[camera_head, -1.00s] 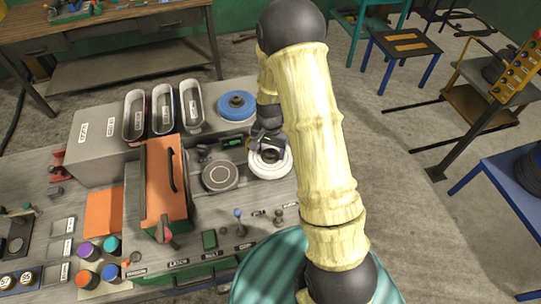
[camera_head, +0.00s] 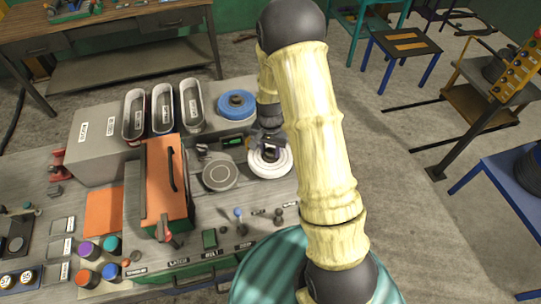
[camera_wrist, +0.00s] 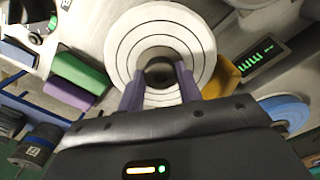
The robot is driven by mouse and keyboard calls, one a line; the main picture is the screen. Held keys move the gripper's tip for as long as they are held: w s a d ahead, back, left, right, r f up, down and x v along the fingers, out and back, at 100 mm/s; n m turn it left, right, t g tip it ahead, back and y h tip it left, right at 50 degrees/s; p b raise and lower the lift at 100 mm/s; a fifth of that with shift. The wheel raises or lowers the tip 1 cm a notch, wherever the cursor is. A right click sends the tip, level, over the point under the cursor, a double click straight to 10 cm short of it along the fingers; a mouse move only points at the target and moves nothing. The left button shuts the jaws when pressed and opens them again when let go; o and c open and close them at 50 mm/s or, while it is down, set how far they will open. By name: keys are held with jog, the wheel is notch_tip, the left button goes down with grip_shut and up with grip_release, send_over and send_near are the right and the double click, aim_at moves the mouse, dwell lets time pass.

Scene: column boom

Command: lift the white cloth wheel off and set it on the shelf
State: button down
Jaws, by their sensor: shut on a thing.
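The white cloth wheel (camera_head: 283,168) lies flat at the right end of the grey workbench. In the wrist view the white cloth wheel (camera_wrist: 197,45) shows concentric rings and a dark hub at its centre. My gripper (camera_head: 269,148) is over the wheel's middle. In the wrist view my gripper (camera_wrist: 158,75) has its purple fingers on both sides of the hub, shut on the wheel's central part. The fingertips' exact contact is partly hidden. I cannot tell which surface is the shelf.
A blue wheel (camera_head: 236,105) lies behind the white one on the bench. A round grey disc (camera_head: 220,175) is to its left. An orange-topped box with a handle (camera_head: 165,187) and several open bins (camera_head: 162,108) stand further left. Bare floor (camera_head: 410,180) lies to the right.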

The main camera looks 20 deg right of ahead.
aim_at(274, 167)
jog(key=shift+w+r+b, duration=0.1)
jog(key=shift+r+b, duration=0.05)
jog(key=shift+b, duration=0.15)
jog(key=shift+r, duration=0.2)
jog(key=shift+s+r+b, duration=0.1)
jog(key=shift+s+b, duration=0.15)
jog(key=shift+b, duration=0.4)
jog(key=s+b, duration=0.2)
jog(key=s, duration=0.2)
jog(key=shift+b, duration=0.3)
notch_tip(274, 167, up, 14)
jog(key=b, duration=0.2)
jog(key=shift+w, duration=0.2)
jog(key=shift+w, duration=0.1)
